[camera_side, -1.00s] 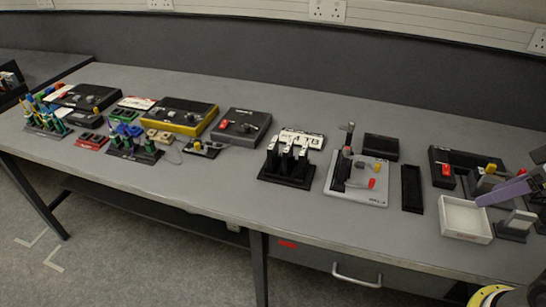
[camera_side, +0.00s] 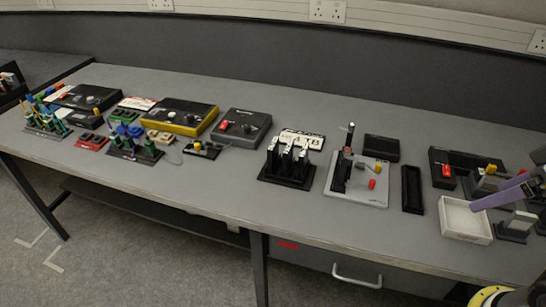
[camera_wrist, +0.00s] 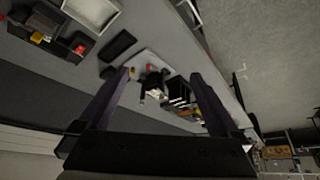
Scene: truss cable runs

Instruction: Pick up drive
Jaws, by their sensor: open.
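No single object is plainly recognisable as the drive. A black rack (camera_side: 287,168) in the middle of the bench holds several upright black slabs with pale faces, which may be drives. It also shows, small, beyond my fingers in the wrist view (camera_wrist: 178,94). My gripper (camera_wrist: 161,72) is open, with its two purple fingers wide apart and nothing between them. One purple finger also shows at the right edge of the side view (camera_side: 500,192), above the white tray, far right of the rack.
A grey plate (camera_side: 371,198) with an upright post stands right of the rack. A narrow black tray (camera_side: 411,188) and the white open tray (camera_side: 466,234) lie further right. Black boxes and a yellow-edged box (camera_side: 181,116) stand left. The bench's front strip is mostly clear.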

